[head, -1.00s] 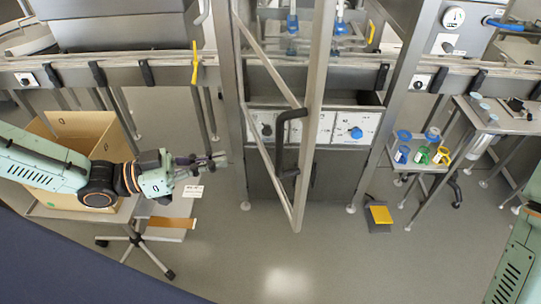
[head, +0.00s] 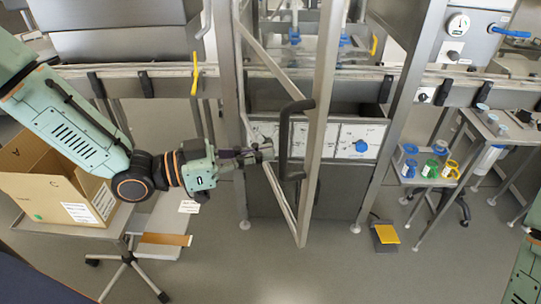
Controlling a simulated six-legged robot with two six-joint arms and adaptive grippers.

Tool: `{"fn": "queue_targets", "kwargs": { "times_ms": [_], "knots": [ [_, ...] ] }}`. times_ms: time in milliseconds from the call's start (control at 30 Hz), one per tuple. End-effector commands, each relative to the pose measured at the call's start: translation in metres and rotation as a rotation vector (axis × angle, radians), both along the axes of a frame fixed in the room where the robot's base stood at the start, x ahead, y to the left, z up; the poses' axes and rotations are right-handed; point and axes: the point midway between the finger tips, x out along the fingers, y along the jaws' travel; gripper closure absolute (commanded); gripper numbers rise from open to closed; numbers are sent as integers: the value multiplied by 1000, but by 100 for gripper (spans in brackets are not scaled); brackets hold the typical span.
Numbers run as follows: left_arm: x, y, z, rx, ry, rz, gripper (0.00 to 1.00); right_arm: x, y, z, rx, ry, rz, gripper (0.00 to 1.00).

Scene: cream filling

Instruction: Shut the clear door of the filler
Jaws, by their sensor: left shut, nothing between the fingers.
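The clear door (head: 313,130) of the filler stands open in the head view, its metal frame swung out toward me. Its black handle (head: 286,140) is on the near side of the frame. The filler (head: 335,190) is behind it, with a panel of white dials and a blue knob. My left gripper (head: 268,148) is shut and empty, just left of the door handle at about its mid height. I cannot tell whether it touches the door frame. My right gripper is out of view; only part of my right arm shows at the right edge.
A cardboard box (head: 45,180) stands on a wheeled stand at the left. A yellow foot pedal (head: 387,234) is on the floor. The floor in front is clear.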

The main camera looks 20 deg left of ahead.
Motion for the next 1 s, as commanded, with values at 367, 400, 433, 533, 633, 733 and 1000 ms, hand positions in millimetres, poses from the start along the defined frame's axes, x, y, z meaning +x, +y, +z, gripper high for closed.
{"fn": "queue_targets", "kwargs": {
  "times_ms": [367,400,433,533,633,733,1000],
  "knots": [
    [11,-17,-1,1,1,-1,100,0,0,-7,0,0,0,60],
    [12,-18,-1,1,1,-1,100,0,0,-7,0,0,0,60],
    [12,-18,0,1,1,0,100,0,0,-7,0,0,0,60],
    [12,-18,0,0,0,0,100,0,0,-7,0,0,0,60],
    [12,-18,0,0,0,1,100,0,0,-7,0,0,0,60],
    [12,-18,0,0,0,0,100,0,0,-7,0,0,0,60],
    [13,-20,0,0,0,4,100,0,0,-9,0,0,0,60]
  ]
}}
